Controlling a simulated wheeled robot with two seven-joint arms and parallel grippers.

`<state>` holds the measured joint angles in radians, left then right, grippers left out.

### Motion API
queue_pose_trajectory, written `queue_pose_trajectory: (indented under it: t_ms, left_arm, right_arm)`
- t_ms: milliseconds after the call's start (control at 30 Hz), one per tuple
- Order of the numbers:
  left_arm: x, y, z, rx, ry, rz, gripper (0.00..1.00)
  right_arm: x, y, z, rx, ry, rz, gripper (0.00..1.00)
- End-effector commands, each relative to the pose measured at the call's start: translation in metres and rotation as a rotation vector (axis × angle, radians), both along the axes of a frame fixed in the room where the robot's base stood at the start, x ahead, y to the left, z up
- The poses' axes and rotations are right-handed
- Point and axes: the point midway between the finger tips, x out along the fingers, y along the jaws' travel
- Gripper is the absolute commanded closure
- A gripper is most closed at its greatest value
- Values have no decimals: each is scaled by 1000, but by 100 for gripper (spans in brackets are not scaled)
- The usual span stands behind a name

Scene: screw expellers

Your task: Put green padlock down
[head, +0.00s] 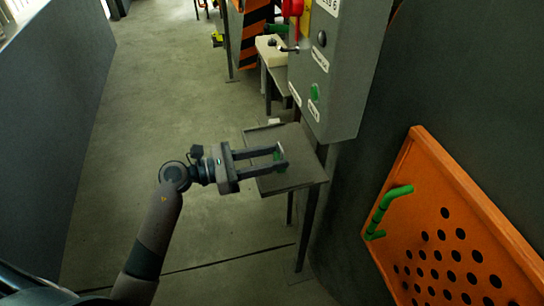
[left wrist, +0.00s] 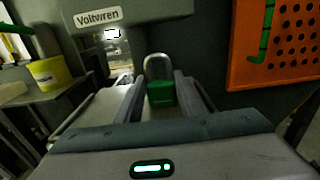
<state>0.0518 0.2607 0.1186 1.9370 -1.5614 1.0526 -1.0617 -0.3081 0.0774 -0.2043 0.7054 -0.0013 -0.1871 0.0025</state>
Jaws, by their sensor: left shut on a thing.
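My left gripper (head: 281,157) is over a small grey side table (head: 300,177) in the head view. It is shut on the green padlock (head: 278,161), which is mostly hidden there. In the left wrist view the padlock (left wrist: 161,93) sits between the two fingers, with its green body low and its silver shackle up. The table top lies below the fingers; I cannot tell whether the padlock touches it. My right gripper is not in view.
A grey control cabinet (head: 340,75) with labels and a green button stands above and behind the table. An orange perforated panel (head: 455,225) with a green handle (head: 385,208) is at the right. Open floor (head: 130,130) lies to the left.

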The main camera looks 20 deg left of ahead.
Motion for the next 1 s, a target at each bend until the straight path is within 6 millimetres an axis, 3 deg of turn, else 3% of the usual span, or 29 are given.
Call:
queue_pose_trajectory:
  t_ms: [200, 233, 300, 833, 1000]
  left_arm:
    - [0, 0, -1, -1, -1, 0, 89]
    - [0, 0, -1, 0, 0, 0, 62]
    - [0, 0, -1, 0, 0, 0, 46]
    - [0, 0, 2, 0, 0, 0, 46]
    - [-8, 13, -2, 2, 0, 1, 46]
  right_arm:
    - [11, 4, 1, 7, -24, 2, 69]
    - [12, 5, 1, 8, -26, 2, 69]
    - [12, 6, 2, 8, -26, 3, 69]
    - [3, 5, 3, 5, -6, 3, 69]
    - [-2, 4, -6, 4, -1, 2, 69]
